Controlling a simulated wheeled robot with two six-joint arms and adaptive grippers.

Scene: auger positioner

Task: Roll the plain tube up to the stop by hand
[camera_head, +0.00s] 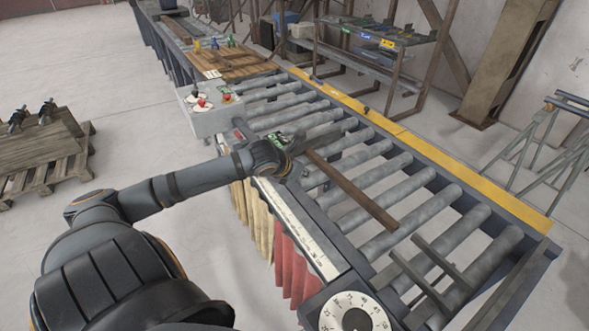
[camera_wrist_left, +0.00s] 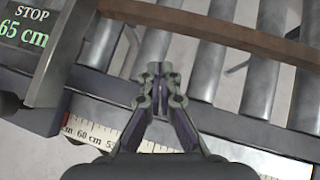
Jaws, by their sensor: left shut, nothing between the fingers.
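The plain tube (camera_head: 352,190) is a long brown piece lying across the grey rollers, and it also shows in the left wrist view (camera_wrist_left: 215,30). Its far end is close to the stop (camera_head: 287,139), a grey block with a green label reading "STOP 65 cm" in the left wrist view (camera_wrist_left: 38,50). My left gripper (camera_head: 297,157) is beside the tube's far end, on the scale side. In the left wrist view its fingers (camera_wrist_left: 160,75) are shut and empty, apart from the tube. My right gripper is not in view.
A white scale (camera_head: 298,230) runs along the near edge of the roller table, with a round dial (camera_head: 352,314) at its front. A control box (camera_head: 212,112) with buttons stands beyond my left gripper. A yellow rail (camera_head: 460,180) lines the far side. Dark bars (camera_head: 420,280) lie over the front rollers.

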